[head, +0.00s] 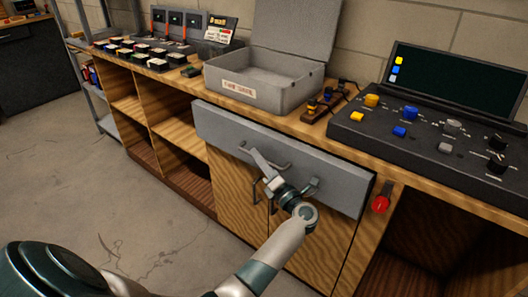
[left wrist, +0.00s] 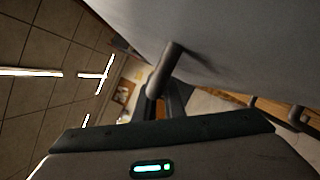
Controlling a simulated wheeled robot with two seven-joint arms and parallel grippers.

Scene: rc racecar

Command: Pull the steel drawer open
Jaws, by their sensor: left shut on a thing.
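The steel drawer (head: 225,127) has a wide, plain grey front under the wooden counter. Its front shows close up in the left wrist view (left wrist: 225,35). My left gripper (head: 268,178) is in front of the drawer, shut on a dark drawer handle (left wrist: 165,68). The fingers hide part of the grip in the head view. The front appears to stand slightly proud of the cabinet; I cannot tell how far it is out. My right gripper is in neither view.
An open grey case (head: 255,85) and a control console (head: 430,130) stand on the counter. Wooden cabinet doors (head: 235,185) with handles lie below the drawer. A red object (head: 380,203) hangs at the right. The concrete floor (head: 90,190) at left is clear.

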